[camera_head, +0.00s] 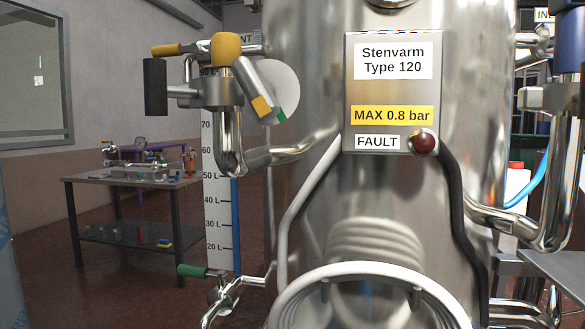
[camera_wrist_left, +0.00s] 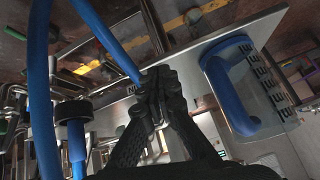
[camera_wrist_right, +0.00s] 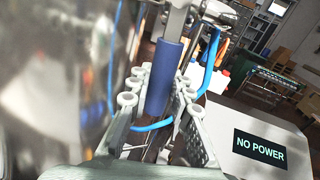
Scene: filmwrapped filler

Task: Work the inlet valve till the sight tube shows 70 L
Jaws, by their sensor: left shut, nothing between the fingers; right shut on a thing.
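The sight tube (camera_head: 236,225) stands beside a white litre scale (camera_head: 213,190) on the tank's left. Its blue column tops out at about the 50 L mark. An INLET sign (camera_head: 544,15), partly cut off, is at the upper right, above steel pipework. In the right wrist view my right gripper (camera_wrist_right: 160,95) is shut on a blue cylindrical handle (camera_wrist_right: 163,78), with pale fingers on either side. What the handle joins is unclear. In the left wrist view my black left gripper (camera_wrist_left: 157,92) is shut and empty. I cannot make out either gripper in the head view.
The steel tank (camera_head: 300,200) carries a "MAX 0.8 bar" panel (camera_head: 393,90) with a dark red FAULT lamp (camera_head: 424,143). A green-handled valve (camera_head: 192,271) is low left. A workbench (camera_head: 125,178) stands behind. A NO POWER box (camera_wrist_right: 262,145) is near my right gripper.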

